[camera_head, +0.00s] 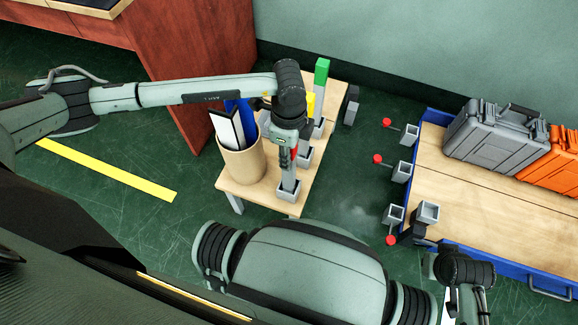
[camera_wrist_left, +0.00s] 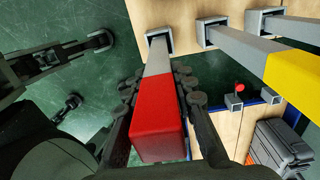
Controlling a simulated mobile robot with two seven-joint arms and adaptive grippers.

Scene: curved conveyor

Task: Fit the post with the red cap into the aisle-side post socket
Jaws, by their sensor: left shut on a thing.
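The post with the red cap (camera_wrist_left: 158,105) is between the fingers of my left gripper (camera_wrist_left: 163,84). In the head view my left gripper (camera_head: 289,160) is over the near end of the small wooden table, and the post's grey lower part shows beneath it. The lower end is at a grey holder (camera_head: 288,192) on that table and looks seated in it. Several grey square sockets with red knobs line the cart's left edge, one of them the middle socket (camera_head: 402,172). Another open socket (camera_head: 427,212) stands at the cart's near left corner. I cannot tell which is aisle-side. My right gripper's fingers do not show.
Posts with a green cap (camera_head: 321,70) and a yellow cap (camera_wrist_left: 293,73) stand farther along the small table (camera_head: 229,188). A round bin (camera_head: 242,166) with folders is beside my gripper. Grey (camera_head: 488,130) and orange (camera_head: 563,160) cases lie on the cart. Green floor separates table and cart.

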